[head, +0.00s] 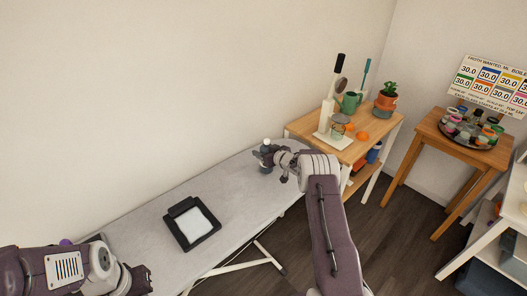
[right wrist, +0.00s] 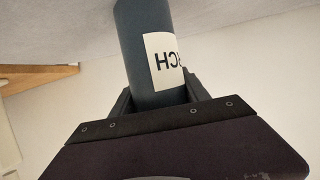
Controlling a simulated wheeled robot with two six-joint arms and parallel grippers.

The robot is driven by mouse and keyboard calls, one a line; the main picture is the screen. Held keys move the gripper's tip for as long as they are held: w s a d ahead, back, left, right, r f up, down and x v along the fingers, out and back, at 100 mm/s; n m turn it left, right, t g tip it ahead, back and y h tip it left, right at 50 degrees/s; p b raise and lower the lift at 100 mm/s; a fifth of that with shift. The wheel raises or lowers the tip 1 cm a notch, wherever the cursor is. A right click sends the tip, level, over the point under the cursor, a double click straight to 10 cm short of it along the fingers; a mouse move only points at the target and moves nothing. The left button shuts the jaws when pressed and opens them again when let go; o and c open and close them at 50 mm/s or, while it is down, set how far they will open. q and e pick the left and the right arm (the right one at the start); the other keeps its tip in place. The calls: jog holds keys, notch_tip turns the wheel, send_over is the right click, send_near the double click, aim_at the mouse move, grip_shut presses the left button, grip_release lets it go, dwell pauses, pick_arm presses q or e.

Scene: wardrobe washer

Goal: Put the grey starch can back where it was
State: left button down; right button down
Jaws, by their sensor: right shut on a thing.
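The grey starch can (head: 265,166) is upright at the far right end of the ironing board, with a pale top. My right gripper (head: 273,158) is around it, shut on its body. In the right wrist view the dark grey can (right wrist: 143,40) sits between the fingers of my gripper (right wrist: 158,98), its white label partly showing, letters upside down. The board's grey surface is just beyond the can's end; I cannot tell whether they touch. My left gripper (head: 137,281) is low at the left, over the board's near end, and its jaws are too unclear to read.
The ironing board (head: 150,217) carries a black tray with a white pad (head: 192,222). A wooden shelf unit (head: 300,125) with a jar, a green watering can and a potted plant stands right of the board. A wooden table (head: 432,130) holds a round tray of small jars.

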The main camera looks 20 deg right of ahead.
jog(key=shift+f, duration=0.2)
dwell(0.4)
jog(key=shift+c, duration=0.8)
grip_release()
jog(key=shift+s, duration=0.1)
jog(key=b+v, duration=0.1)
jog(key=v, duration=0.8)
jog(key=s+a+g, duration=0.4)
jog(key=s+a, duration=0.1)
jog(key=s, duration=0.6)
jog(key=s+a+m+g+h, duration=0.1)
jog(key=s+a+g, duration=0.3)
jog(key=s, duration=0.8)
jog(key=s+a+m+g+h, duration=0.1)
jog(key=s+a+g, duration=0.3)
jog(key=s, duration=0.8)
jog(key=shift+s+a+f, duration=0.15)
jog(key=shift+s+a, duration=0.05)
jog(key=shift+a, duration=1)
